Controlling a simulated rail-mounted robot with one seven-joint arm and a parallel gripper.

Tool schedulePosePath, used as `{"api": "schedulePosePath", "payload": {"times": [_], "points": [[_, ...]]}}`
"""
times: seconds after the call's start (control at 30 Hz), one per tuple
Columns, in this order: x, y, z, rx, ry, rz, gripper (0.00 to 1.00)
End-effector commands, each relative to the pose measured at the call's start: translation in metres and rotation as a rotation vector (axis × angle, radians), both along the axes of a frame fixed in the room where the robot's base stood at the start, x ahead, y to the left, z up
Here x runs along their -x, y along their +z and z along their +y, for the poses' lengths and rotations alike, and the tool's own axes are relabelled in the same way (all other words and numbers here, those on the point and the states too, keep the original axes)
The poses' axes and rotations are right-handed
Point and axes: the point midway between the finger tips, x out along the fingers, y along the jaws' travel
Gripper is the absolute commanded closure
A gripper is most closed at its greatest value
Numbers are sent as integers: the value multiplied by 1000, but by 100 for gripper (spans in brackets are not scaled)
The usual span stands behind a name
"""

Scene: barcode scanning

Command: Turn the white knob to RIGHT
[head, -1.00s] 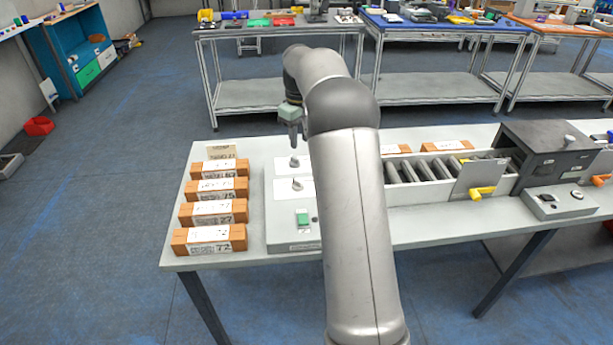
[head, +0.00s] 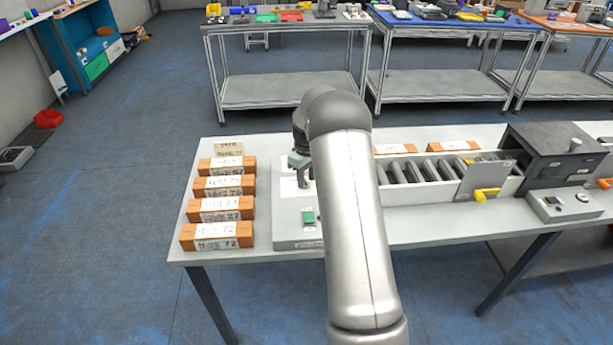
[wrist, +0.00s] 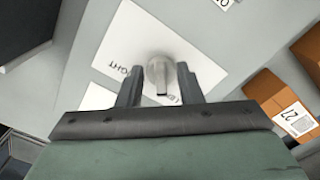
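The white knob (wrist: 160,70) is in the wrist view, on a white card (wrist: 178,45) with RIGHT printed on one side of it and a partly hidden LEFT on the other. The knob's narrow pointer faces the lower edge of the wrist view, between the two words. My gripper (wrist: 160,88) is open, with one finger on each side of the knob; I cannot tell whether either finger touches it. In the head view my gripper (head: 304,182) is low over the grey control panel (head: 290,232), and my arm hides the knob.
A green button (head: 308,216) is on the panel's near part. Several orange-brown labelled boxes (head: 218,231) stand in a column to the left. A roller conveyor (head: 430,168) and a dark scanner housing (head: 550,148) are to the right. The table's front edge is clear.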

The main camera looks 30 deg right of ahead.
Motion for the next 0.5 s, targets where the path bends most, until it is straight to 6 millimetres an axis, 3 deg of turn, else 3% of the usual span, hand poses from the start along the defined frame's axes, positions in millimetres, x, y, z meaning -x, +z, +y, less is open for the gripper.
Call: {"api": "schedulePosePath", "payload": {"times": [0.17, 0.27, 0.3, 0.5], "points": [[0, 0, 0, 0, 0, 0, 67], [0, 0, 0, 0, 0, 0, 95], [0, 0, 0, 0, 0, 0, 100], [0, 0, 0, 0, -3, 0, 100]]}}
